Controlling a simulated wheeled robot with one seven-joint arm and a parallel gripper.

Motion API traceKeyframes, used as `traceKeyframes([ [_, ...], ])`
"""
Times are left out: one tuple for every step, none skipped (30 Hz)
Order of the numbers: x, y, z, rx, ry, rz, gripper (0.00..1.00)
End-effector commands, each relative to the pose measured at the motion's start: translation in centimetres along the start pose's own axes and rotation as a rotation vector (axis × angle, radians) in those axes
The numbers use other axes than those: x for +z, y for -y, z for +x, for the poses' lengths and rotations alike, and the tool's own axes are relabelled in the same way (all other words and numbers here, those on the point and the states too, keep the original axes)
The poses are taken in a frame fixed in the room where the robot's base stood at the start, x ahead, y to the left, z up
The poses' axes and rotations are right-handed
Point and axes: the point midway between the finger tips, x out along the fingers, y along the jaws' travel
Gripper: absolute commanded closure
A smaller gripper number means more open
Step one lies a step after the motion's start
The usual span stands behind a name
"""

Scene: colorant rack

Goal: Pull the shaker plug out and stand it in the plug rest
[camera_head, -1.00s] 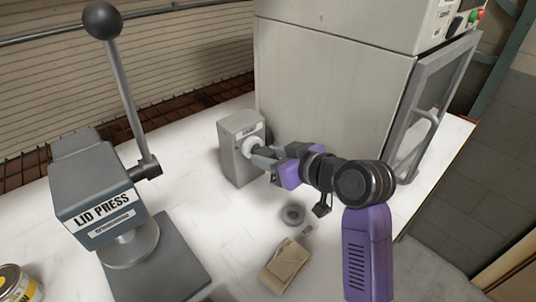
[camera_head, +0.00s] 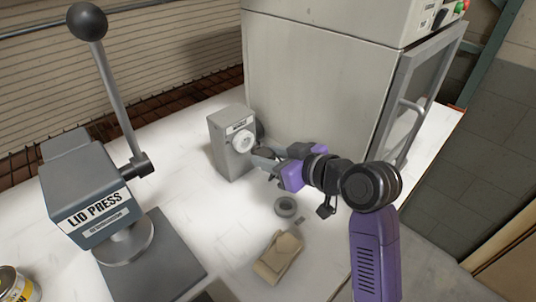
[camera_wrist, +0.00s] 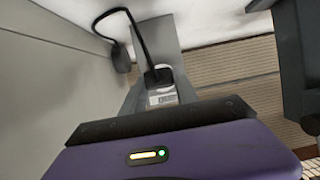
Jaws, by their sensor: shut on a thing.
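The socket box (camera_head: 226,158) is a grey block with a label and a round white socket (camera_head: 243,141) on its front. My gripper (camera_head: 262,156) is in front of it, shut on the dark shaker plug (camera_head: 264,152). The plug appears clear of the socket, whose white face shows. In the wrist view the black plug (camera_wrist: 158,76) shows with its cable (camera_wrist: 133,22) looping to a dark fitting on the machine wall. The fingertips are partly hidden.
The large grey cabinet (camera_head: 315,85) stands close behind my gripper, with a handled door at right. The lid press (camera_head: 82,195) with its tall lever is at left. A tan folded item (camera_head: 278,258) lies in front of the ring. The white table between is clear.

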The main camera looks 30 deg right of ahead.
Motion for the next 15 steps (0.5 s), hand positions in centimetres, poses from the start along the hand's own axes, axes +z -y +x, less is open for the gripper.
traceKeyframes([
  [0.0,0.0,0.0,0.000,-0.001,0.000,1.00],
  [0.0,0.0,0.0,0.000,-0.001,0.000,1.00],
  [0.0,0.0,-0.1,0.001,0.000,0.000,1.00],
  [0.1,0.0,-0.3,0.001,0.000,0.000,1.00],
  [0.1,-0.1,-0.5,0.002,0.000,0.000,1.00],
  [0.2,-0.1,-0.8,0.003,0.000,0.000,1.00],
  [0.3,-0.1,-1.0,0.003,0.001,0.000,1.00],
  [0.5,-0.1,-1.3,0.003,0.001,0.000,1.00],
  [0.6,-0.1,-1.6,0.003,0.002,0.000,1.00],
  [0.7,-0.1,-1.9,0.002,0.001,0.000,1.00],
  [0.8,-0.1,-2.2,0.002,0.000,0.000,1.00],
  [1.0,-0.1,-2.5,0.002,0.001,0.000,1.00],
  [1.1,-0.1,-2.7,0.002,0.002,0.000,1.00],
  [1.2,-0.1,-2.9,0.002,0.001,0.000,1.00],
  [1.2,-0.1,-3.2,0.002,0.000,0.000,1.00],
])
